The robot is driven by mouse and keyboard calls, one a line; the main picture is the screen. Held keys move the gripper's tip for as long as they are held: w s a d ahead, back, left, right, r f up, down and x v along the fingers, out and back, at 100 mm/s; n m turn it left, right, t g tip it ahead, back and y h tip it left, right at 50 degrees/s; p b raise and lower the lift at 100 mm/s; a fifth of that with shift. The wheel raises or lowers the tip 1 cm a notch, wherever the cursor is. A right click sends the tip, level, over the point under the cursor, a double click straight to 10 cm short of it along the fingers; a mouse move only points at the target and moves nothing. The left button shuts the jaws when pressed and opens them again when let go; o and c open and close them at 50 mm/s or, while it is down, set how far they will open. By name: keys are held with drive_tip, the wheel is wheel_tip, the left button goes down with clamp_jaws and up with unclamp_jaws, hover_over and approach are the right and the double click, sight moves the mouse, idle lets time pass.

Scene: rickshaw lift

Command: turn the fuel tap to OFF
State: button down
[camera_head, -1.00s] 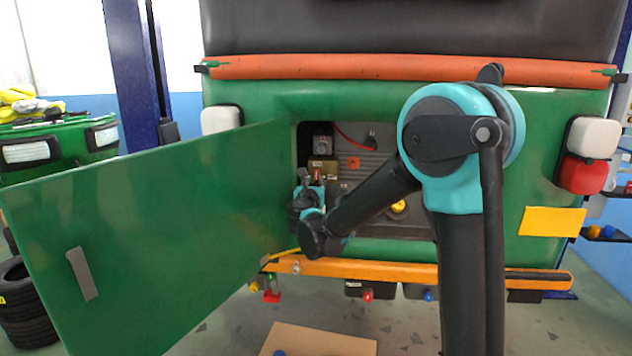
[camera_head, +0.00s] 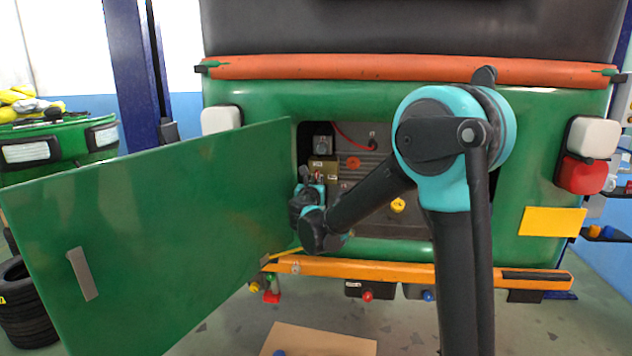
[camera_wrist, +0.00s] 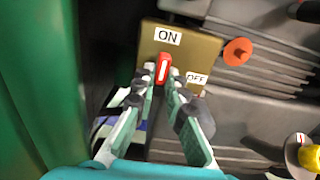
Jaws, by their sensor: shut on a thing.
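The fuel tap is a red lever with a white stripe (camera_wrist: 163,70) on a brass-coloured block (camera_wrist: 195,45) in the wrist view. The lever points up, toward the "ON" label (camera_wrist: 168,36); the "OFF" label (camera_wrist: 196,79) is at its lower right, partly hidden by a finger. My gripper (camera_wrist: 161,79) is closed around the lever, one finger on each side. In the head view the block (camera_head: 322,170) shows inside the open bay, with my gripper (camera_head: 318,182) at its lower edge.
The green door (camera_head: 160,225) stands open to the left, close beside my wrist. An orange-red knob (camera_wrist: 238,51) is right of the block. A yellow cap (camera_head: 398,205) is lower right in the bay. An orange bumper (camera_head: 420,271) runs below.

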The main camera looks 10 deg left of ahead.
drive_tip(key=shift+m, duration=0.3)
drive_tip(key=m, duration=0.3)
drive_tip(key=shift+m, duration=0.3)
drive_tip(key=m, duration=0.4)
drive_tip(key=shift+m, duration=0.3)
drive_tip(key=shift+d+f+m, duration=0.1)
drive_tip(key=shift+m, duration=4.4)
drive_tip(key=c, duration=1.6)
unclamp_jaws()
drive_tip(key=shift+o, duration=0.2)
